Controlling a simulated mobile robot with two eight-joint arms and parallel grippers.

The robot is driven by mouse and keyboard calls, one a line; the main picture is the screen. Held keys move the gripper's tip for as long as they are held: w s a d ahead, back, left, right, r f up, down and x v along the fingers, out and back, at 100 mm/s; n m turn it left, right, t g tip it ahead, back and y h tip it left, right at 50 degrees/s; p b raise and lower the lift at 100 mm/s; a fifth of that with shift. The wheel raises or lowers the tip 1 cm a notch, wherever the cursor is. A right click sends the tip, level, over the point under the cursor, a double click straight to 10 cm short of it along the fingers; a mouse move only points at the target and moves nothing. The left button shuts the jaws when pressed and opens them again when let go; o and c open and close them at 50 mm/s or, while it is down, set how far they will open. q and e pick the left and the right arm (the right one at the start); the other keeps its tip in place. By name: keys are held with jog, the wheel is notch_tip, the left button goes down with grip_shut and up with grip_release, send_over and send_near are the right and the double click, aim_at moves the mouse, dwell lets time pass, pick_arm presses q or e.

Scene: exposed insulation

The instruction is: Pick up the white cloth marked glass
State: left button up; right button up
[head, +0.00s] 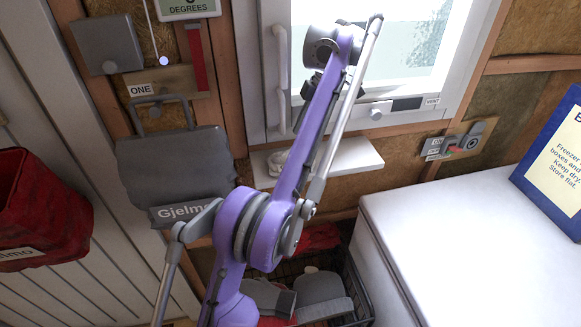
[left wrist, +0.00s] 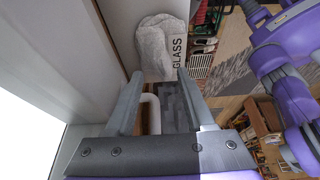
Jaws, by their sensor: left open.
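The white cloth (left wrist: 154,45) lies crumpled on a pale sill, with a label reading GLASS (left wrist: 178,52) at its right side in the left wrist view. In the head view, a small part of a white bundle (head: 278,161) shows on the white windowsill (head: 355,158), mostly behind my purple arm. My left gripper (left wrist: 158,76) is open, its two fingers apart and pointing toward the cloth. The cloth lies just beyond the fingertips; I cannot tell whether they touch. Nothing shows held between the fingers. My right gripper is not in view.
The window frame (head: 270,70) with its handle (head: 282,80) stands close by. A white freezer top (head: 470,240) is at right, with a blue sign (head: 560,165). A wire basket (head: 355,290) sits below the sill. A red bin (head: 38,215) is at left.

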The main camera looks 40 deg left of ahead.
pick_arm(q)
jog(key=b+x, duration=0.1)
jog(key=x, duration=0.3)
jog(key=shift+s+d+b, duration=0.2)
jog(key=shift+b, duration=0.2)
jog(key=shift+s+a+f, duration=0.1)
jog(key=shift+s+f, duration=0.1)
jog(key=shift+w, duration=0.1)
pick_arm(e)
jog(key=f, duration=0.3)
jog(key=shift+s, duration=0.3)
pick_arm(q)
jog(key=shift+w, duration=0.1)
grip_shut()
